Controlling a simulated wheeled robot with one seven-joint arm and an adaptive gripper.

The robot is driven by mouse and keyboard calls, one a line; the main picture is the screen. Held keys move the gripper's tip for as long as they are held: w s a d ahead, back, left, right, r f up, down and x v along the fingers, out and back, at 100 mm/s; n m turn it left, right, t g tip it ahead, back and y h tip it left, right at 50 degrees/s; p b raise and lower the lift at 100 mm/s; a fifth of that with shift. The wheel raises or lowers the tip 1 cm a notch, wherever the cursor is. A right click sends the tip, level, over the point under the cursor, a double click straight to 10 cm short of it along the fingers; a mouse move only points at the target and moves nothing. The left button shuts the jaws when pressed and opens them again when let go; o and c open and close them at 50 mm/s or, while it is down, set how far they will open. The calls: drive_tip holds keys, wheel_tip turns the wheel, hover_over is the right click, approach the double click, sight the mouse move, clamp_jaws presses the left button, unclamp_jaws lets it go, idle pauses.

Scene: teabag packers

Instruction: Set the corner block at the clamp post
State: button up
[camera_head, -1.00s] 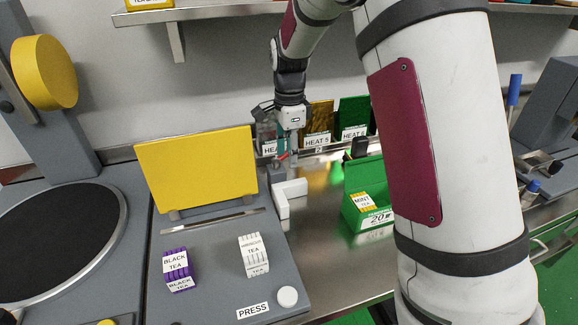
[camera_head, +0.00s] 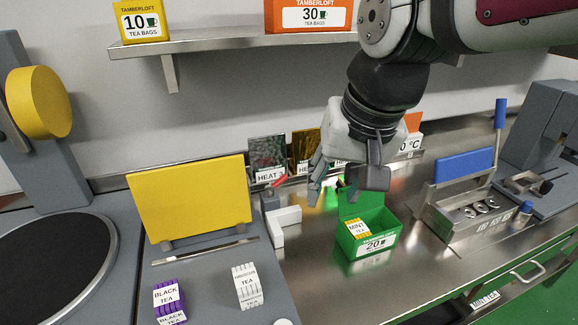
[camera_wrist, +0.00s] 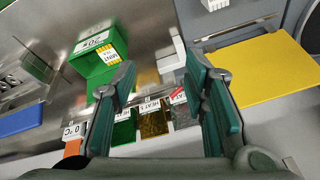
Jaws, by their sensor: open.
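The corner block (camera_head: 289,215) is a white L-shaped piece. It lies on the steel counter just right of the grey press base, beside the clamp post (camera_head: 269,200), a small grey post with a red handle. I cannot tell whether block and post touch. The block also shows in the wrist view (camera_wrist: 174,60), beyond the fingertips, and the red handle (camera_wrist: 178,94) is partly by the right finger. My gripper (camera_head: 336,192) is open and empty, up and to the right of the block, above the counter. Its green-padded fingers stand apart in the wrist view (camera_wrist: 163,78).
A green box of mint tea (camera_head: 372,246) stands right of the block, below my gripper. The yellow press lid (camera_head: 190,200) stands at left. Foil pouches (camera_head: 268,152) line the back wall. A steel fixture with blue handle (camera_head: 463,166) stands at right. Counter front is clear.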

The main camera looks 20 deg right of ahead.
drive_tip(key=s+f+n+t, duration=0.1)
drive_tip(key=s+n, duration=0.3)
drive_tip(key=s, duration=0.2)
drive_tip(key=shift+s+f+h, duration=0.15)
drive_tip(key=shift+s+h, duration=0.15)
drive_tip(key=shift+s, duration=0.1)
